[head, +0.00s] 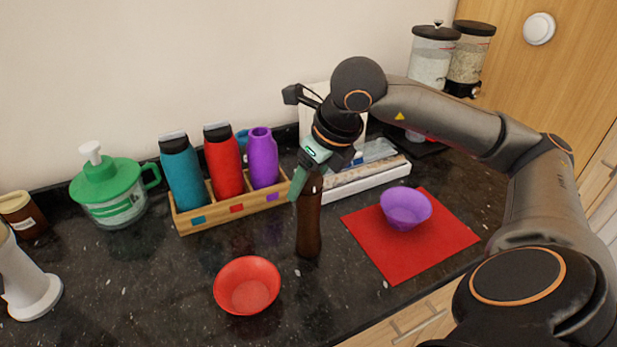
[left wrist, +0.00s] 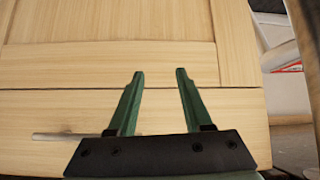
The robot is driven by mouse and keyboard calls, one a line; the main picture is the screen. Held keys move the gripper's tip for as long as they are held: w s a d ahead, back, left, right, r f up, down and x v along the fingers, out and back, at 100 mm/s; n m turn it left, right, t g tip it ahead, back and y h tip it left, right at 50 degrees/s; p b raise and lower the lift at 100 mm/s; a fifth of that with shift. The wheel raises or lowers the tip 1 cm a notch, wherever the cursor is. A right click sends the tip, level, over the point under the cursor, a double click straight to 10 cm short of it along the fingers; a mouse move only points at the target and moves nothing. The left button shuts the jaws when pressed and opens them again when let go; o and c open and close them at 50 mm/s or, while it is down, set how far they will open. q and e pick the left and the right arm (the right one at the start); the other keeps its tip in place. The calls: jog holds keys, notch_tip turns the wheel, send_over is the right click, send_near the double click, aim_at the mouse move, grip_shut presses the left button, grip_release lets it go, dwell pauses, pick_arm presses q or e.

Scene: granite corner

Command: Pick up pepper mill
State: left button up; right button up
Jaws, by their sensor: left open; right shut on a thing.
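The pepper mill (head: 309,222) is a tall dark brown cylinder standing upright, or nearly so, on the black counter. My right gripper (head: 308,185) reaches down from above and is shut on the upper part of the mill, its green fingers around the top. The fingers and wrist hide part of the mill's top. I cannot tell whether the mill's base touches the counter. My left gripper (left wrist: 158,75) is open and empty in the left wrist view, in front of a light wooden cabinet front.
A red bowl (head: 246,285) stands just left of the mill. A purple bowl (head: 405,208) sits on a red mat (head: 380,249) to the right. Behind are a wooden rack (head: 238,208) of bottles and a white tray (head: 372,176). A green-lidded jar (head: 113,190) stands left.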

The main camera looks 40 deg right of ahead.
grip_shut()
jog(key=shift+r, duration=0.1)
dwell(0.3)
